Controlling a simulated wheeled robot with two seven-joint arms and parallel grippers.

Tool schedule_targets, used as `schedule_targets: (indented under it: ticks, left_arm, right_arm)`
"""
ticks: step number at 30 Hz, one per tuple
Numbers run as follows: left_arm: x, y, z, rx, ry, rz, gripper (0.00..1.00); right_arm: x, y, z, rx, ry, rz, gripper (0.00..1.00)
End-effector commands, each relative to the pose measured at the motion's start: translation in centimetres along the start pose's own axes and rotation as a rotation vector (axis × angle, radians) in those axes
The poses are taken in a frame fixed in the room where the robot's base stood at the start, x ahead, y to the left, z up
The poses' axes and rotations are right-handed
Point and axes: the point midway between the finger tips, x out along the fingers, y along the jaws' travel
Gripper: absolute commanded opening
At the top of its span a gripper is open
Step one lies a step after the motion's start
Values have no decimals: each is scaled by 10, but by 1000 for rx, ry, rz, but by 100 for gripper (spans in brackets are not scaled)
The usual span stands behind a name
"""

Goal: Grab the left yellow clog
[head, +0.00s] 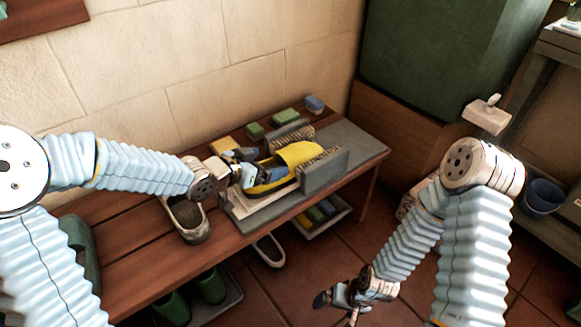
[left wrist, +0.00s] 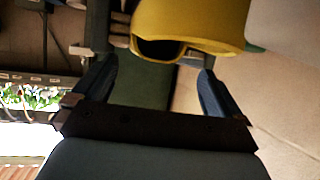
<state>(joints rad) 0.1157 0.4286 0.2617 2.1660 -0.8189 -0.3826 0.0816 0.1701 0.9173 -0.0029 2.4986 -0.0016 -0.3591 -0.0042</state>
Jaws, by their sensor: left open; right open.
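One yellow clog (head: 300,154) sits on the bench between two upright grey brush boards. My left gripper (head: 252,172) is at the clog's left end, its fingers partly over the clog's opening. In the left wrist view the clog (left wrist: 195,18) shows its dark opening beyond the fingertips of my open left gripper (left wrist: 158,72). No hold on the clog shows. A second yellow clog cannot be made out. My right gripper (head: 338,300) is open and low over the floor, away from the bench.
The brush boards (head: 325,171) stand close on both sides of the clog. A grey-brown shoe (head: 188,218) is on the bench (head: 140,262) below my left wrist. Green and blue blocks (head: 286,116) lie behind. A tray (head: 322,222), another shoe (head: 268,250) and green boots (head: 210,286) are below.

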Motion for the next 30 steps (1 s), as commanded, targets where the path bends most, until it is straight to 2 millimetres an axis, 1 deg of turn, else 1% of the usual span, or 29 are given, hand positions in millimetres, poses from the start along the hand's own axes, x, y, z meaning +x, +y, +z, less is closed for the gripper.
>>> schedule_targets:
  ticks: [5,9,12,15,21,26,30]
  left_arm:
    - [16,2,1,0,0,2,100]
    - [40,5,3,1,-1,4,100]
    - [52,4,2,0,-1,2,100]
    - [58,4,2,0,-1,1,100]
    - [58,3,1,0,-1,0,100]
    - [58,3,1,-1,-1,0,76]
    - [58,3,2,-1,-1,0,54]
  right_arm:
    - [5,1,0,0,-1,-1,100]
    - [10,2,1,-1,-2,-2,100]
    - [10,2,1,-1,-3,-3,100]
    - [10,2,1,-1,-3,-3,100]
    - [10,2,1,-1,-3,-3,100]
    - [10,2,1,-1,-3,-3,100]
    - [10,2,1,-1,-3,-3,100]
